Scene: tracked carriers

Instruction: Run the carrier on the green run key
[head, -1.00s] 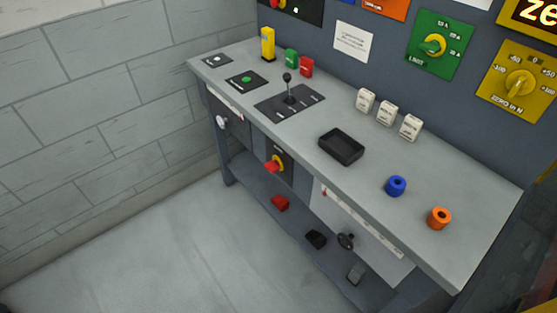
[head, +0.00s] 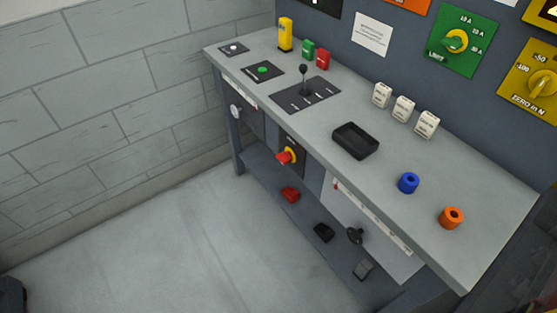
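In the head view a small green block (head: 308,50) stands on the bench beside a red block (head: 322,59). A round green button (head: 264,70) sits on a black plate nearer the bench's front edge. I cannot tell from the markings which of the two green things is the run key. A black lever (head: 305,80) stands nearly upright on a slotted black plate. No carrier can be made out. Neither of my grippers is clearly in view, and nothing touches the controls.
The bench (head: 480,235) also holds a yellow block (head: 286,36), a black tray (head: 355,141), white blocks (head: 403,109), a blue ring (head: 408,183) and an orange ring (head: 451,217). A red-handled switch (head: 287,156) juts from the front.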

